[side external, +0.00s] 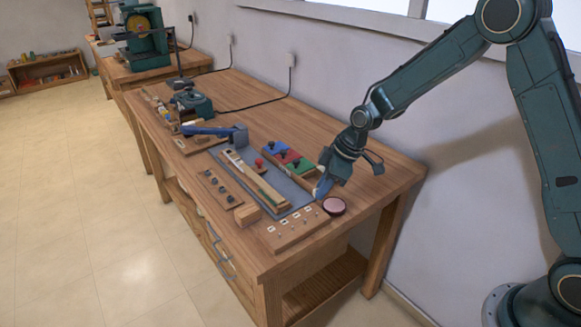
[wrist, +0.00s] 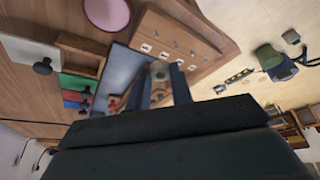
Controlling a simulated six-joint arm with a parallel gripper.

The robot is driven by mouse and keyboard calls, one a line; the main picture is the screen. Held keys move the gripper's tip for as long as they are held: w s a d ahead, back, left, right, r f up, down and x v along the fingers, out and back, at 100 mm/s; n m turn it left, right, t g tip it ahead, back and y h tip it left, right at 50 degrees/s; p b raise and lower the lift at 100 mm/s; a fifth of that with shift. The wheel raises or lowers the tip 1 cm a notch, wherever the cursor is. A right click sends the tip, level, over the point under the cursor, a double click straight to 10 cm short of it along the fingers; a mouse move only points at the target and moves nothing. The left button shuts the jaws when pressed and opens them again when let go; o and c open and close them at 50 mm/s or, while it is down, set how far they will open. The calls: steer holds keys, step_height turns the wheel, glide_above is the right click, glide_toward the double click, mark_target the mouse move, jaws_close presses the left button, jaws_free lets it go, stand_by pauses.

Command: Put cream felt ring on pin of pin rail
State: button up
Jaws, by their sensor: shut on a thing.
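The pin rail (side external: 292,236) is a wooden board at the front end of the bench, with a row of small pale squares and short pins. It also shows in the wrist view (wrist: 176,50), beyond my fingertips. My gripper (side external: 320,193) is low over the bench, by the back of the rail and beside the pink dish. In the wrist view my gripper (wrist: 161,76) is shut on the cream felt ring (wrist: 160,68), a small pale round piece between the fingertips. The ring is too small to make out in the side view. It appears apart from the pins.
A round pink dish (side external: 334,206) sits close to the gripper. A tray with blue, red and green sections (side external: 284,157) and a grey mat with wooden key pieces (side external: 250,181) lie behind. A wooden block (side external: 247,215) stands beside the rail. A blue-handled hammer (side external: 212,131) lies further back.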

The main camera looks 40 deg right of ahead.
steer(key=shift+f, duration=0.25)
glide_above(321, 217)
steer(key=shift+f, duration=2.25)
steer(key=shift+d+f, duration=0.1)
steer(key=shift+f, duration=1)
stand_by(1.9)
steer(key=o, duration=1)
steer(key=shift+o, duration=0.5)
steer(key=o, duration=0.3)
steer(key=shift+o, duration=0.2)
steer(key=shift+r, duration=0.1)
